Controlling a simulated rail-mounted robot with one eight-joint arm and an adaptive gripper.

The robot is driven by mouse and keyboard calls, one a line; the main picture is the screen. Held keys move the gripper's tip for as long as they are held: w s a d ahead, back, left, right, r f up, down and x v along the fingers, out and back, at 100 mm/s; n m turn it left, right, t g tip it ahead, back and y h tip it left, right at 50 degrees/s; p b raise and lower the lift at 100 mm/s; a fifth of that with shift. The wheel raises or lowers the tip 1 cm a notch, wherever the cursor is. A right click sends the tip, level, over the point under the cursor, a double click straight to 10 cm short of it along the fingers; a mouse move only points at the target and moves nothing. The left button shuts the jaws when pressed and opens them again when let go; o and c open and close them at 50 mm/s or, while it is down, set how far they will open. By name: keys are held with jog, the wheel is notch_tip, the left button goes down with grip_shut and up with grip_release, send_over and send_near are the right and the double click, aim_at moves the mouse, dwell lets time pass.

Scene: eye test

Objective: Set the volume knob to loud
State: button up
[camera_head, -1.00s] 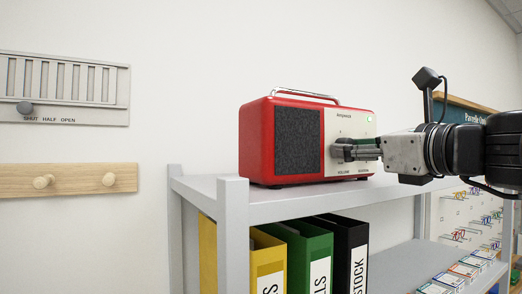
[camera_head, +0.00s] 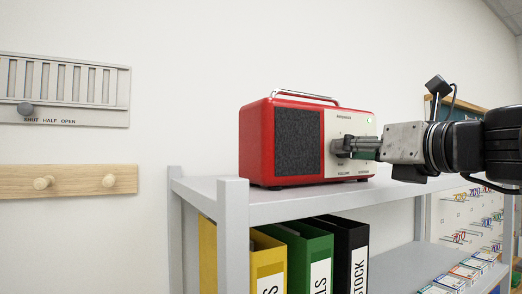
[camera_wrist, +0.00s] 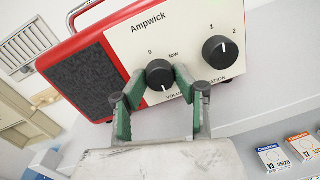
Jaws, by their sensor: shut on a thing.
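A red radio (camera_head: 255,140) with a cream front panel and dark speaker grille stands on the shelf. My gripper (camera_head: 342,147) reaches in from the right at the panel. In the wrist view, the green-padded fingers of my gripper (camera_wrist: 160,74) are closed around the sides of the black volume knob (camera_wrist: 158,77). The knob's labels "0" and "low" show above it; any loud mark is hidden. Its white pointer is small, and I cannot tell its exact mark. A second black knob (camera_wrist: 220,52), with "1" and "2" above it, sits free to the right.
The grey shelf (camera_head: 290,207) holds the radio; binders (camera_head: 304,260) stand below. Small cards (camera_head: 465,272) lie on the lower shelf at right. A slotted vent (camera_head: 65,90) and a wooden peg rail (camera_head: 75,180) are on the wall. Free shelf surface shows left of the radio.

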jog(key=shift+c, duration=0.2)
jog(key=o, duration=1.2)
jog(key=shift+c, duration=0.2)
jog(key=v, duration=0.7)
jog(key=shift+s, duration=0.25)
jog(key=shift+d, duration=0.1)
jog(key=s+a+f+n+g+h+b, duration=0.1)
jog(key=s+f+n+g+h+b, duration=0.1)
jog(key=f+n, duration=1.5)
jog(key=s+a+f+n+g+h+b, duration=0.1)
jog(key=f+n+g+h+b, duration=0.3)
jog(key=f+n, duration=1.3)
notch_tip(320, 180, down, 20)
jog(key=s+g+b, duration=0.1)
jog(key=g+b, duration=0.1)
jog(key=g, duration=0.1)
jog(key=shift+a+r+g+h, duration=0.25)
jog(key=shift+a+g+h, duration=0.05)
jog(key=shift+h, duration=0.1)
